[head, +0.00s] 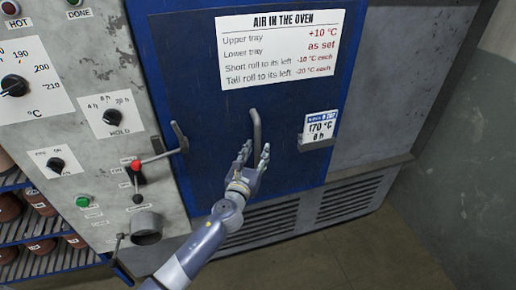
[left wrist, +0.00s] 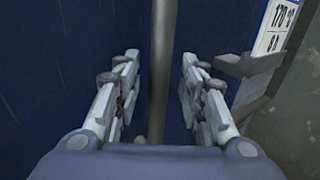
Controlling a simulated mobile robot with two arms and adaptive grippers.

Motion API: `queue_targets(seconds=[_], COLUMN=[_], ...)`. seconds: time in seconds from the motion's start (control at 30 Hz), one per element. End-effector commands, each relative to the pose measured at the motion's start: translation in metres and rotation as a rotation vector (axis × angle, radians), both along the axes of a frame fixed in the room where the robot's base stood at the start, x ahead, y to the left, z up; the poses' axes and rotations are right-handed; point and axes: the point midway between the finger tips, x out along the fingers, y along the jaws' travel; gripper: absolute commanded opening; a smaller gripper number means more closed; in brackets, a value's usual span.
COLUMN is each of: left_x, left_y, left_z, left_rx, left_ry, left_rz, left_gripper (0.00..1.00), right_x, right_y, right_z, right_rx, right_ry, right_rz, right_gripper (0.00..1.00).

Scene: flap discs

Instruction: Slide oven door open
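The blue oven door (head: 190,75) fills the middle of the head view and looks shut. Its grey vertical bar handle (head: 256,127) stands on the door below the white notice. My left gripper (head: 256,152) is at the lower part of the handle, with its fingers apart. In the left wrist view the handle (left wrist: 160,60) runs between the two open fingers of the left gripper (left wrist: 157,85), with a gap on each side. The handle's lower end is hidden by the gripper. My right gripper is not in view.
A white notice (head: 280,48) is on the door, and a small card reading 170 °C (head: 320,126) sits in a bracket at right. A control panel (head: 75,60) with knobs and a red-tipped lever (head: 136,165) stands left. Shelves (head: 35,230) hold brown rolls. Open floor lies at lower right.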

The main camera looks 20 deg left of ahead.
Motion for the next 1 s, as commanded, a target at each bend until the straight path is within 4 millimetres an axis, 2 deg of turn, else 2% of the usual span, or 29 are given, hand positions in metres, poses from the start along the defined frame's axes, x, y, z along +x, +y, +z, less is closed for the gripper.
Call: queue_targets(seconds=[0.2, 0.5, 0.53, 0.7, 1.0], left_x=[0.017, 0.019, 0.019, 0.019, 0.02], left_y=[0.0, 0.0, 0.0, 0.0, -0.001], left_z=[-0.001, 0.0, 0.0, -0.001, -0.001], left_rx=[-0.001, -0.001, -0.001, -0.001, -0.001], left_ry=[0.0, 0.001, 0.001, 0.001, 0.001], left_rz=[0.0, -0.001, -0.001, -0.001, -0.001], left_gripper=[0.38, 0.38, 0.35, 0.0, 0.0], right_x=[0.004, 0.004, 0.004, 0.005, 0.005], right_y=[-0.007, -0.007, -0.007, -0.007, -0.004], right_z=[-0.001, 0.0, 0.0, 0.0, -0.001], right_rx=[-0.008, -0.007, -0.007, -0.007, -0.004], right_ry=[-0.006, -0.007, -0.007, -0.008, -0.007], right_rz=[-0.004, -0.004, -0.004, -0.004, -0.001], right_gripper=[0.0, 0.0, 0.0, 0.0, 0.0])
